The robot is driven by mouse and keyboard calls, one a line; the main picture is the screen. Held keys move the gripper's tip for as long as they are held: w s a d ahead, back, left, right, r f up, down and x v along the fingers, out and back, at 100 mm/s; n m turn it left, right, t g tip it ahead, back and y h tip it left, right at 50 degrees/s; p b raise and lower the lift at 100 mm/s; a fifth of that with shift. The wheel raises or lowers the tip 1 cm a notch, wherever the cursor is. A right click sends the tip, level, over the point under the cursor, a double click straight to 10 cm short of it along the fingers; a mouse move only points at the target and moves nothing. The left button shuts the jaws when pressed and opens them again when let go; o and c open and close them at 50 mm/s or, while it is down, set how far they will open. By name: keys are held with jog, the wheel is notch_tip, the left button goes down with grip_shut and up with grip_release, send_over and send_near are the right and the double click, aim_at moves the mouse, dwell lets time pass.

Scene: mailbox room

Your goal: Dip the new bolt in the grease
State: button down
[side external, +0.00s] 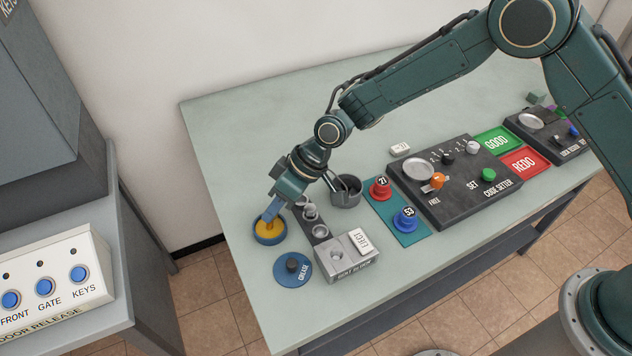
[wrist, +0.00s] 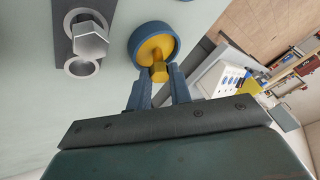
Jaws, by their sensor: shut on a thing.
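My gripper (side external: 271,216) is shut on a brass-yellow hex-headed bolt (wrist: 159,73), seen between the two blue fingertips (wrist: 159,84) in the wrist view. The grease tin (side external: 268,239) is a round blue dish of yellow grease near the table's left edge. The tin also shows in the wrist view (wrist: 136,41). The fingertips are directly over the tin, with the bolt's head at its near side in the wrist view. The bolt's lower end is hidden, so I cannot tell how deep it sits in the grease.
A blue grease lid (side external: 288,277) with a black knob lies in front of the tin. Right of the tin stand a dark rack (side external: 319,230) with metal rings and a grey block (side external: 343,262) with an eject label. A dark pot (side external: 346,193) stands behind.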

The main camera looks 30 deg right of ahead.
jog(key=shift+r, duration=3.5)
jog(key=s+d+r+m+t+h, duration=0.1)
jog(key=d+m, duration=0.6)
jog(key=d, duration=2.9)
jog(key=s+t, duration=0.1)
jog(key=t, duration=0.1)
jog(key=shift+s+r+t+h, duration=0.15)
jog(key=shift+r+t+h, duration=0.15)
jog(key=shift+h, duration=0.1)
